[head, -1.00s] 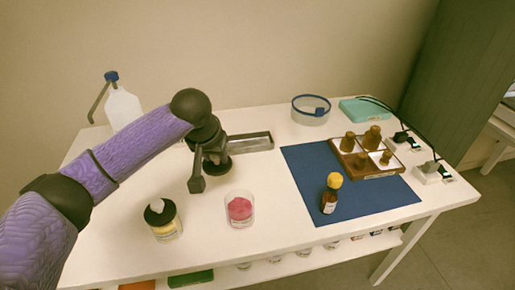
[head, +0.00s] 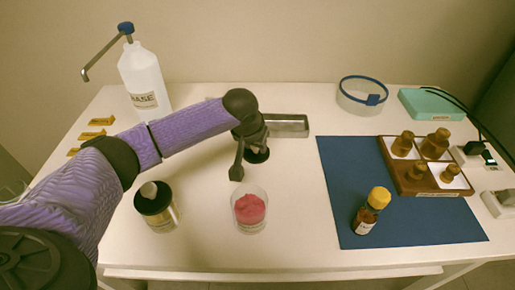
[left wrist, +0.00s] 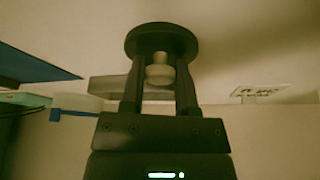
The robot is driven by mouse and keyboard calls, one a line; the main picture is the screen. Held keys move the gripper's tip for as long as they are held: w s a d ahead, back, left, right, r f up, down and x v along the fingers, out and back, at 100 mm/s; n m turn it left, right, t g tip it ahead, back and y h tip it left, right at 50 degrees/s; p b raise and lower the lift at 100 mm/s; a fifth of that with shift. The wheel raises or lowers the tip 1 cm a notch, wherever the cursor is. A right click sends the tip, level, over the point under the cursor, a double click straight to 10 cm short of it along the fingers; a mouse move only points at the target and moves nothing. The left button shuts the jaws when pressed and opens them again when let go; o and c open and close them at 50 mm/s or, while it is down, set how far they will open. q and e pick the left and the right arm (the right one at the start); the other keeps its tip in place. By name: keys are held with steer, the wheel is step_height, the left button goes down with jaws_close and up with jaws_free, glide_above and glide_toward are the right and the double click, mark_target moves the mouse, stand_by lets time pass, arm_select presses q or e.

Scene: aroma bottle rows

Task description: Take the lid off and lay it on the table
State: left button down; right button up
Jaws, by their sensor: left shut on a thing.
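My left gripper (head: 255,145) is shut on the knob of a round black lid (head: 258,155). In the left wrist view the lid (left wrist: 162,40) is a dark disc, with its pale knob (left wrist: 160,72) between the two fingers. In the head view the lid shows behind the open glass jar (head: 250,212) with pink contents; I cannot tell whether it touches the table (head: 195,240). Another jar (head: 160,215), with a black top and a grey knob, stands to the left of the pink one. My right gripper is not in view.
A metallic tray (head: 287,125) lies just behind the lid. A blue mat (head: 340,180) holds an amber bottle (head: 366,218) and a wooden bottle rack (head: 430,190). A white pump bottle (head: 145,80) stands at back left. The table's front middle is clear.

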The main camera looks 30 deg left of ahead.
arm_select(q)
steer(key=shift+r, duration=0.15)
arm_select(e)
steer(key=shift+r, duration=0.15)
arm_select(q)
steer(key=shift+c, duration=1.8)
jaws_free()
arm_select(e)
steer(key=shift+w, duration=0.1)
arm_select(q)
steer(key=shift+r, duration=0.25)
steer(key=p+v, duration=0.6)
steer(key=v, duration=0.5)
steer(key=shift+s+r+p, duration=0.15)
steer(key=shift+s+p, duration=0.15)
steer(key=shift+p, duration=0.1)
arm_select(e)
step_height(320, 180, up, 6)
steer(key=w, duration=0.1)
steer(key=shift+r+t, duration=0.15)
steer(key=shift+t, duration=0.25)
